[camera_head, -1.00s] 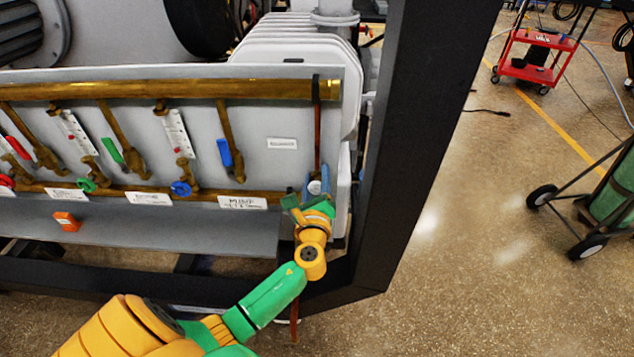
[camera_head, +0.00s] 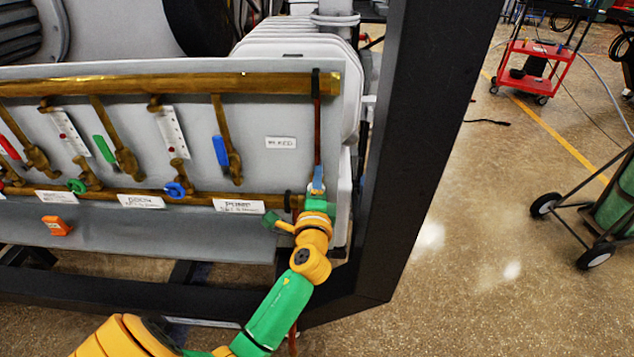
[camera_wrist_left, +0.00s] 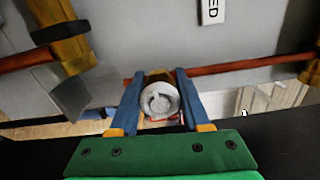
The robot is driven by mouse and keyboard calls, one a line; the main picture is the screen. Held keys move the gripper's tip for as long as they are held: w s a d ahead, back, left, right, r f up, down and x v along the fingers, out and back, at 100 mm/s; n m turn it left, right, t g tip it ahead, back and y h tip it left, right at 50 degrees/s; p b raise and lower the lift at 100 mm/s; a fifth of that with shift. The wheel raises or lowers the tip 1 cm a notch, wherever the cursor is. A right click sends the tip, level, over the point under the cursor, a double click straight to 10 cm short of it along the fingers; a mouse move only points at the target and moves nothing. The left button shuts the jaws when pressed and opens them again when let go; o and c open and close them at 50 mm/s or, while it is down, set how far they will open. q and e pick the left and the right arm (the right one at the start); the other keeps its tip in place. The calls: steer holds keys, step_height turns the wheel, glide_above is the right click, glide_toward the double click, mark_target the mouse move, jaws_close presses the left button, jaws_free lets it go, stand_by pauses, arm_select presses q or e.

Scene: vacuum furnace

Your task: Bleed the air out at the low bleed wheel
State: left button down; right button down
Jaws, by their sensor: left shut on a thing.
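My left gripper (camera_head: 318,188) is at the lower right end of the grey manifold panel (camera_head: 260,115), by the thin vertical copper pipe. In the left wrist view its two blue fingers (camera_wrist_left: 158,98) are shut on a pale round wheel (camera_wrist_left: 160,99), one finger on each side. The wheel's face points at the camera. A brass part shows just behind it, and reddish pipe runs to both sides. In the head view the wheel is hidden behind my gripper and wrist. My right gripper is not in view.
Green (camera_head: 77,186) and blue (camera_head: 174,189) valve wheels sit along the lower brass pipe, above white labels. An orange box (camera_head: 56,226) is below. A thick black frame post (camera_head: 420,130) stands right of my arm. Open floor, a red cart (camera_head: 535,70) and a cylinder trolley lie beyond.

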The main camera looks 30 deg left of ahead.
arm_select(q)
steer(key=shift+n, duration=0.7)
steer(key=shift+c, duration=1.8)
jaws_free()
steer(key=b+v, duration=0.1)
steer(key=v, duration=0.6)
